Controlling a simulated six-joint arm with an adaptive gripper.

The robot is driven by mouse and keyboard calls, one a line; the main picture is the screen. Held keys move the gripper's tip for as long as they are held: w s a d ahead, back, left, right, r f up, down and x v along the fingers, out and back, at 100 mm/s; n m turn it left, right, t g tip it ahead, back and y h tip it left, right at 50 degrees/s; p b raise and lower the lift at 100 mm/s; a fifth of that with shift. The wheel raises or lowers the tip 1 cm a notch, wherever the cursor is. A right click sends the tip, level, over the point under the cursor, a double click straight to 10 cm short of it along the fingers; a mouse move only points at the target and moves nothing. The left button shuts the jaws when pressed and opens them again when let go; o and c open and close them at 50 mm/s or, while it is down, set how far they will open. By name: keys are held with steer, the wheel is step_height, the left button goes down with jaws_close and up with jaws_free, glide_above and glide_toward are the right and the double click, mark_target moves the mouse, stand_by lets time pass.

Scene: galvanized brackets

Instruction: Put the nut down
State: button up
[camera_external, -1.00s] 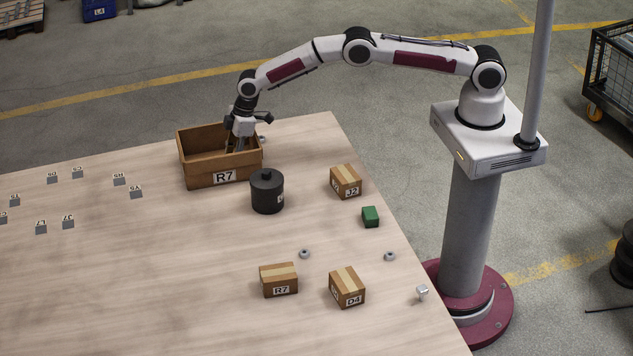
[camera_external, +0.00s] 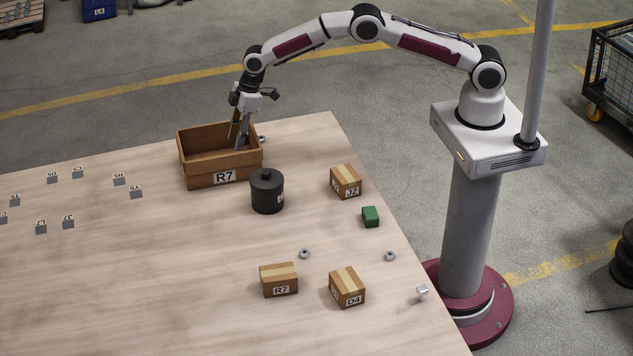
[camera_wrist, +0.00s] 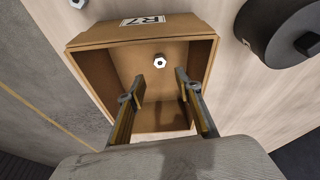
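A grey metal nut (camera_wrist: 159,61) lies inside the brown R7 box in the wrist view, near the wall with the label. It is beyond my fingertips and apart from them. The brown open box (camera_external: 192,175) stands at the back of the table; its wall hides this nut in the external view. My gripper (camera_external: 238,143) points down at the box opening, toward its right end. In the wrist view my gripper (camera_wrist: 157,90) is open, with a clear gap between its two fingers and nothing held.
A black canister (camera_external: 267,193) stands close in front of the box. Another nut (camera_external: 262,139) lies behind its right corner. Two more nuts (camera_external: 304,254) (camera_external: 390,256), small cartons (camera_external: 346,182) and a green block (camera_external: 370,217) lie to the right. Small labelled blocks (camera_external: 120,180) stand at left.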

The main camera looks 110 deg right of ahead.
steer(key=shift+v, duration=2.05)
steer(key=s+a+r, duration=0.4)
steer(key=s+r, duration=0.2)
steer(key=r, duration=0.3)
steer(key=s+a+r+t, duration=0.1)
steer(key=s+a+r, duration=0.4)
steer(key=s+r, duration=0.25)
steer(key=s+a+r, duration=0.4)
steer(key=s+r, duration=0.2)
steer(key=r, duration=0.4)
steer(key=s+a+r+m+t, duration=0.1)
steer(key=s+a+r, duration=0.1)
steer(key=s, duration=0.6)
steer(key=s+a+r, duration=0.1)
steer(key=s+a, duration=0.1)
steer(key=s, duration=0.5)
steer(key=s+a+f, duration=0.1)
steer(key=s+f, duration=0.1)
steer(key=s, duration=0.5)
steer(key=s+a+f, duration=0.1)
steer(key=s+f, duration=0.1)
steer(key=s, duration=0.5)
steer(key=shift+s+a+t, duration=0.3)
steer(key=shift+s, duration=0.1)
